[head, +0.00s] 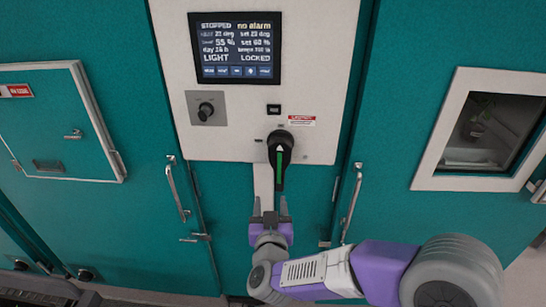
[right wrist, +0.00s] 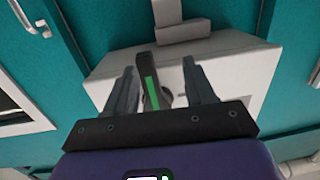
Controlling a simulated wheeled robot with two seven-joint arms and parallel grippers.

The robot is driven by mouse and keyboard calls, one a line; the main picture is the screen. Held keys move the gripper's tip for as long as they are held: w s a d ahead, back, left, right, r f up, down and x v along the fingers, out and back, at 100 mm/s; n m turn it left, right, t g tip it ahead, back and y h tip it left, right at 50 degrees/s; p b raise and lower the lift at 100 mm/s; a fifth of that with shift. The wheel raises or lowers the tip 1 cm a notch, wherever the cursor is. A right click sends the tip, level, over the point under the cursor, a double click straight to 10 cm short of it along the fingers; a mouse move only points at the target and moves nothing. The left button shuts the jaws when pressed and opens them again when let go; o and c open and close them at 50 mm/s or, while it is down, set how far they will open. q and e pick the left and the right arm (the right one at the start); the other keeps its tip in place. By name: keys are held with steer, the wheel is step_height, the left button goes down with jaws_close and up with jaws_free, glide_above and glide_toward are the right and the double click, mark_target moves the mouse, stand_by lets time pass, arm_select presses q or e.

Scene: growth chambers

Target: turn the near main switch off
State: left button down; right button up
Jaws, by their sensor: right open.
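The main switch (head: 280,158) is a black rotary handle with a green stripe and a white arrow mark, low on the white control panel (head: 225,148). Its handle stands roughly upright in the head view. My right gripper (head: 270,202) is open and empty just below the handle, with its fingers pointing up toward it. In the right wrist view the handle (right wrist: 151,82) shows between the two fingers of the gripper (right wrist: 160,85), closer to the left finger. I see no contact, and the exact depth gap is hard to tell. My left gripper is not in view.
Above the switch are a display (head: 236,47) reading STOPPED, no alarm, LIGHT and LOCKED, and a small black knob (head: 205,111). Door handles (head: 176,190) (head: 352,203) flank the panel below. A windowed door (head: 484,130) is at the right.

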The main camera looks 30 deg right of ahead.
mark_target(279, 179)
steer(key=shift+m+h, duration=0.5)
steer(key=shift+h, duration=0.4)
steer(key=r, duration=0.1)
steer(key=d+r, duration=0.1)
steer(key=r, duration=0.2)
steer(key=shift+s+d, duration=0.3)
steer(key=shift+d, duration=0.1)
steer(key=p+x, duration=0.1)
steer(key=x, duration=0.5)
steer(key=shift+w+d+f, duration=0.15)
steer(key=shift+w+d, duration=0.05)
steer(key=shift+w, duration=0.15)
steer(key=shift+c, duration=0.3)
jaws_close()
